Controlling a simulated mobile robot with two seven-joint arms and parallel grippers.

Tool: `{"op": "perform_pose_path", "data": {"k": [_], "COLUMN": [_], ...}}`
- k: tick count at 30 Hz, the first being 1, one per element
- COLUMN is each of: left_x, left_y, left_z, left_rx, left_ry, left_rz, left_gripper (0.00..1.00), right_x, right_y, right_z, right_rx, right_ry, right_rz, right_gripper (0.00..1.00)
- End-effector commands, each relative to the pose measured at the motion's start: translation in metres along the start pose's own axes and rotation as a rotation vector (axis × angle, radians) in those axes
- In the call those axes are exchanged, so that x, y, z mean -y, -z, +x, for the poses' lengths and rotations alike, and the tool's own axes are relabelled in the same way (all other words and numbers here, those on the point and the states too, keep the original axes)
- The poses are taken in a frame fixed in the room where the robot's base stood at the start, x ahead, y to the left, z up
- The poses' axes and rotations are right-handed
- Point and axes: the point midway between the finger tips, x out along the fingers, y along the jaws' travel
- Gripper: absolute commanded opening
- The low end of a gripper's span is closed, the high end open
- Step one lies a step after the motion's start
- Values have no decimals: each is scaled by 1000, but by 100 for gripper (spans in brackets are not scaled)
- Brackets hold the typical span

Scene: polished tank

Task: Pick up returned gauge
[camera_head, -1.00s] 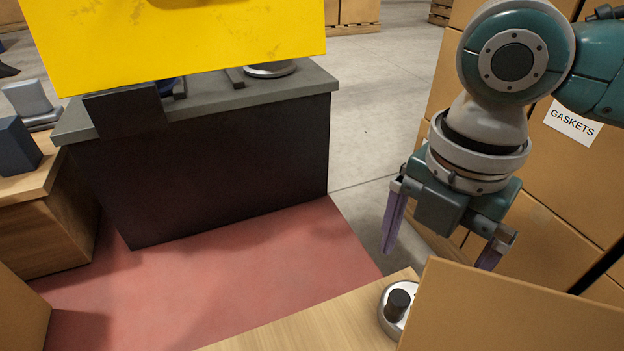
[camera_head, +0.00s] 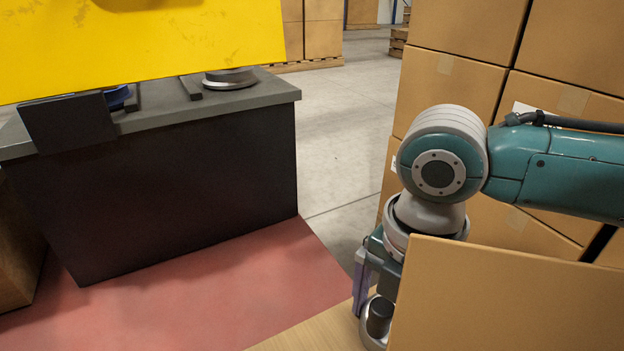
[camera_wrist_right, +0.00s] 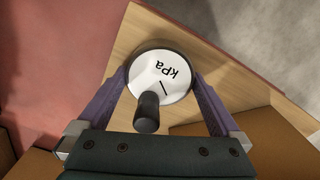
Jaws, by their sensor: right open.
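The gauge has a round white dial marked kPa, a metal rim and a black stem; it sits on the wooden table top in the right wrist view (camera_wrist_right: 172,70) and at the lower middle of the head view (camera_head: 377,318). My right gripper (camera_wrist_right: 159,80) is open, with one purple finger on each side of the dial. Whether the fingers touch the rim I cannot tell. In the head view the gripper is partly hidden behind a cardboard panel. My left gripper is not in view.
The cardboard panel (camera_head: 500,300) stands close at the right of the gauge. Stacked cartons (camera_head: 455,80) rise behind my right arm. A dark bench (camera_head: 180,180) with a grey top and a yellow panel (camera_head: 140,45) stand at the left. Red floor (camera_head: 230,290) lies between.

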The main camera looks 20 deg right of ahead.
Motion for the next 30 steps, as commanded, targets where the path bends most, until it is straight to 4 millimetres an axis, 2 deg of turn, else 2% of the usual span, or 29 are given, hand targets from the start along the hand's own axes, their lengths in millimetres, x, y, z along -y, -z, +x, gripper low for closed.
{"op": "perform_pose_path", "data": {"k": [2,23,30], "left_x": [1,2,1], "left_y": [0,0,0], "left_z": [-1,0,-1], "left_rx": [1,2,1], "left_ry": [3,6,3], "left_rz": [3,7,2], "left_gripper": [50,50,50], "right_x": [0,0,0], "right_y": [0,0,0], "right_z": [-1,-1,-2], "right_rx": [0,1,1], "right_ry": [0,0,-1], "right_rz": [0,1,1], "right_gripper": [98,19,19]}}
